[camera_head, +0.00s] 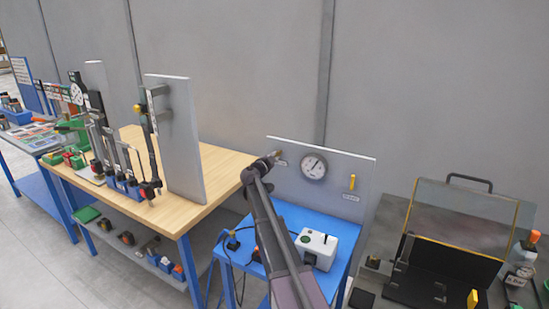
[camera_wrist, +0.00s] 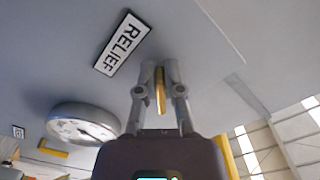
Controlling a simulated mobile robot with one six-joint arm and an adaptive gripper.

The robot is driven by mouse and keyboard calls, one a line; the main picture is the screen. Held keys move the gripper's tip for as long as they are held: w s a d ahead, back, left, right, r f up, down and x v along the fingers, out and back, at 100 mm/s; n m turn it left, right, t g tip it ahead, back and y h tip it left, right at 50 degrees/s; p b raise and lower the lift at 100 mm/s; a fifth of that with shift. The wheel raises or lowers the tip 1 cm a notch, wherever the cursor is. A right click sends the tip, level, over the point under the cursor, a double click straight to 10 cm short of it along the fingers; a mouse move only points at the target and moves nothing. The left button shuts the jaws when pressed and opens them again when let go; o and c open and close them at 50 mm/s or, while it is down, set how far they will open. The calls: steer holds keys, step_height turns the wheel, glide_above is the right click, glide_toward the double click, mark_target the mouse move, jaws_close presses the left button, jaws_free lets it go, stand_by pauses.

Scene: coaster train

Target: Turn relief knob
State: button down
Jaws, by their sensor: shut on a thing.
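The grey upright panel (camera_head: 330,204) stands at the back of the blue table. My gripper (camera_head: 276,155) is at the panel's left side, and its fingers also show in the wrist view (camera_wrist: 159,80). The fingers are shut on a narrow brass-coloured relief knob (camera_wrist: 160,90), which sits between them close to the panel face. The RELIEF label (camera_wrist: 122,43) is just left of the fingers in the wrist view. In the head view the knob is mostly hidden by my gripper. I cannot tell how far the knob is turned.
A round dial gauge (camera_head: 314,167) and a yellow lever (camera_head: 352,182) are on the panel to the right. A white box (camera_head: 316,248) sits on the blue table (camera_head: 290,219) beside my arm. A wooden workbench (camera_head: 222,167) stands left, an open black case (camera_head: 450,250) right.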

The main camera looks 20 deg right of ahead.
stand_by(0.4)
steer(key=c, duration=0.8)
jaws_free()
steer(key=shift+d, duration=0.1)
steer(key=shift+o, duration=0.2)
steer(key=v, duration=1.2)
